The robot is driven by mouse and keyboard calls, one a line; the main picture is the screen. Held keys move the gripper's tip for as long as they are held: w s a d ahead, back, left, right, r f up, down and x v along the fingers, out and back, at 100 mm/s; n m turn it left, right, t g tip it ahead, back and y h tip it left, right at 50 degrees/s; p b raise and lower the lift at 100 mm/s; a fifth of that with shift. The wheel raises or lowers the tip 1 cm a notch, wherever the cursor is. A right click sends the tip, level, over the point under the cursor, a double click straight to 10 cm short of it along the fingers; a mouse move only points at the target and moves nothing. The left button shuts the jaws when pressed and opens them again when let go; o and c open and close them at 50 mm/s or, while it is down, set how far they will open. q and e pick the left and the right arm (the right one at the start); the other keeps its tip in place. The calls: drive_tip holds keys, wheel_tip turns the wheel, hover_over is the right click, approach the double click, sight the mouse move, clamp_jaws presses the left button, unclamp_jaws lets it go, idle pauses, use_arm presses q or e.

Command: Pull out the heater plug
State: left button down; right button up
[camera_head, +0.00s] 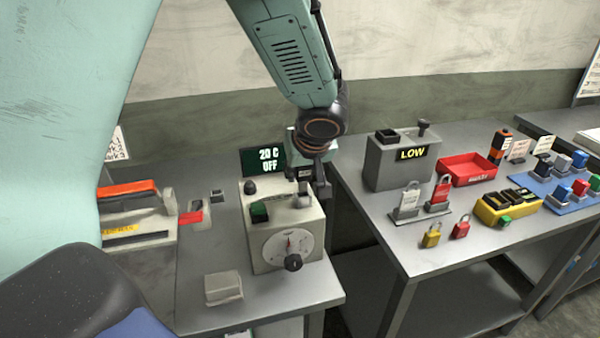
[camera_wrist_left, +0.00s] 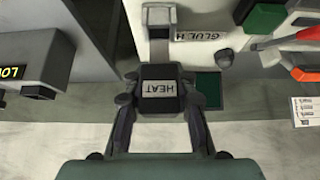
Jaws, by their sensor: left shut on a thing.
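The heater plug (camera_wrist_left: 160,88) is a dark block with a white HEAT label in the left wrist view. My left gripper (camera_wrist_left: 158,95) is shut on it, with one finger on each side. In the head view my left gripper (camera_head: 308,178) hangs at the back right corner of the cream control box (camera_head: 258,236). A small grey block (camera_head: 303,201) stands on the box below the gripper; it also shows in the left wrist view (camera_wrist_left: 158,38), touching or very close to the plug. I cannot tell whether the plug is seated. My right gripper is not in view.
The box has a dial (camera_head: 289,245), a black knob (camera_head: 293,263), a green switch (camera_head: 259,211) and a display (camera_head: 262,160) reading 20 C OFF. A grey LOW box (camera_head: 385,165), red tray (camera_head: 468,169) and padlocks stand on the right table.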

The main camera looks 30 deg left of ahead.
use_arm(q)
drive_tip(key=shift+r+p, duration=0.4)
drive_tip(key=shift+r, duration=0.55)
wheel_tip(320, 180, up, 3)
drive_tip(key=shift+p, duration=0.5)
